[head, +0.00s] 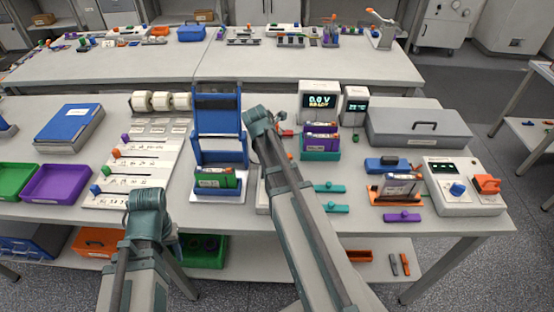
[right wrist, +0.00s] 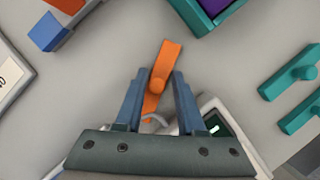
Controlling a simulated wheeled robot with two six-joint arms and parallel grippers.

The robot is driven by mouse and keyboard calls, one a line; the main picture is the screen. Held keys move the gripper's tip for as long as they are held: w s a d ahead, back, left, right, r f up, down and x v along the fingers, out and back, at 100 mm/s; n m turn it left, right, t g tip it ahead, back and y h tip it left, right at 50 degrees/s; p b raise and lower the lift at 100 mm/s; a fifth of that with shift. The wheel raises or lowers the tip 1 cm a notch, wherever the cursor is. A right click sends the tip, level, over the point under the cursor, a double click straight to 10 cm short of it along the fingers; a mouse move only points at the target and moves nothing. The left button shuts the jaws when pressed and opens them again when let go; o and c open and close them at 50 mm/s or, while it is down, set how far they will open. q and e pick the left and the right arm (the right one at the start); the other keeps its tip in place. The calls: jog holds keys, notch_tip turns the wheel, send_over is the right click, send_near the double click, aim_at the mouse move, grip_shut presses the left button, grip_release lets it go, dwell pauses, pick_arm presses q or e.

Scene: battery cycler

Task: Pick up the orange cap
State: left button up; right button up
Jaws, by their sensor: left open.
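The orange cap (right wrist: 166,60) is a narrow strip with a round knob, seen in the right wrist view. It lies slanted, with its knob between the two blue-grey fingers of my right gripper (right wrist: 160,72). The fingers are close on both sides of the knob. I cannot tell whether they touch it. In the head view my right arm covers most of that spot. My left gripper (head: 147,200) is at the front left, apart from the cap. It is open, with its fingertips hard to make out.
A purple case in a teal holder (head: 319,153) stands right of my right arm. Teal caps (head: 330,188) lie on the table nearby. A blue stand (head: 219,155) with a green case is to the left. A grey case (head: 415,140) and tester (head: 465,205) fill the right side.

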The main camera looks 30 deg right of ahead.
grip_shut()
notch_tip(320, 180, up, 10)
jog(key=p, duration=1)
